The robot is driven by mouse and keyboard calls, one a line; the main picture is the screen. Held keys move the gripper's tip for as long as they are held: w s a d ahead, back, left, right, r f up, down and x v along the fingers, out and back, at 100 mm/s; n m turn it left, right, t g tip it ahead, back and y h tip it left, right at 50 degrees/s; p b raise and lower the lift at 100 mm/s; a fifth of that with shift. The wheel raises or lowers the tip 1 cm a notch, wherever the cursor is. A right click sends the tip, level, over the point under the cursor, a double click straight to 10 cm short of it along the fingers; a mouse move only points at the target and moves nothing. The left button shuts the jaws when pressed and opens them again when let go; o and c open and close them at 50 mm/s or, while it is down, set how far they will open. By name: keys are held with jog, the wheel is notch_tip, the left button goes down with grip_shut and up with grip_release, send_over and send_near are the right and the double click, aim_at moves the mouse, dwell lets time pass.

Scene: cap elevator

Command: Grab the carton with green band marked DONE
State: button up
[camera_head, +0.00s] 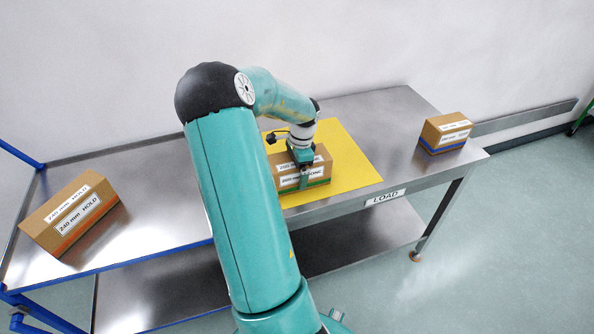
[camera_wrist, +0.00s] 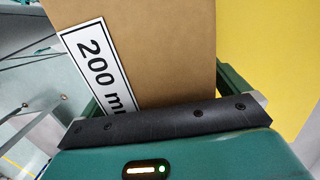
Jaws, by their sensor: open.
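The carton with the green band (camera_head: 318,172) stands on the yellow mat on the metal table, in the middle of the head view. Its front label is partly covered by my gripper, and only part of the wording reads. My gripper (camera_head: 302,168) is open over this carton, with one finger in front of its labelled face. In the wrist view the carton (camera_wrist: 160,50) lies between the two green fingers of my gripper (camera_wrist: 165,92), and its "200 mm" label shows. I cannot tell whether the fingers touch it.
A blue-banded carton (camera_head: 445,132) stands near the right end. The yellow mat (camera_head: 350,165) has bare room right of the green-banded carton. A LOAD sign (camera_head: 385,198) is on the table's front edge.

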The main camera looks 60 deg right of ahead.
aim_at(287, 167)
jog(key=c, duration=1.5)
jog(key=shift+d+r, duration=0.1)
jog(key=shift+r, duration=0.5)
jog(key=r, duration=0.2)
jog(key=shift+a+r, duration=0.25)
jog(key=shift+r, duration=0.1)
jog(key=a+r, duration=0.4)
jog(key=shift+w+r, duration=0.2)
jog(key=shift+r, duration=0.15)
jog(key=a+r, duration=0.4)
jog(key=a, duration=0.5)
jog(key=shift+a+r, duration=0.25)
jog(key=shift+a, duration=0.05)
